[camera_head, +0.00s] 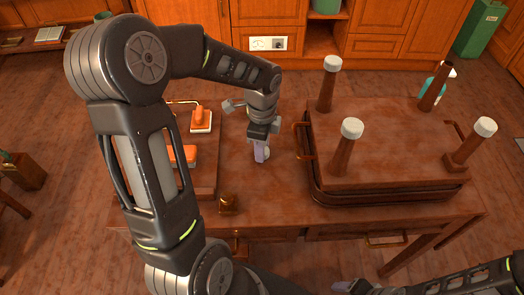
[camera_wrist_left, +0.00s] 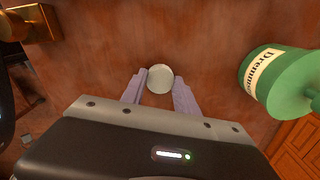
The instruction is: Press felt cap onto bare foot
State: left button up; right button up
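The felt cap (camera_wrist_left: 160,78) is a pale round disc between the lavender fingertips of my left gripper (camera_wrist_left: 160,86), with both fingers at its edges. In the head view, my left gripper (camera_head: 260,152) points down over the table, and the cap (camera_head: 266,156) shows partly behind a finger. The upturned piece (camera_head: 385,160) on the right of the table has several brown legs. White caps top the back left, front left and front right legs. The back right leg (camera_head: 433,96) is the bare foot, leaning outward. My right gripper (camera_head: 346,287) shows only partly at the bottom edge.
A green labelled bottle (camera_wrist_left: 280,80) is at the wrist view's right. The raised legs are obstacles.

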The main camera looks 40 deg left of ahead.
pick_arm(q)
grip_shut()
notch_tip(320, 180, up, 10)
jog(key=shift+p, duration=0.4)
dwell(0.3)
dwell(0.5)
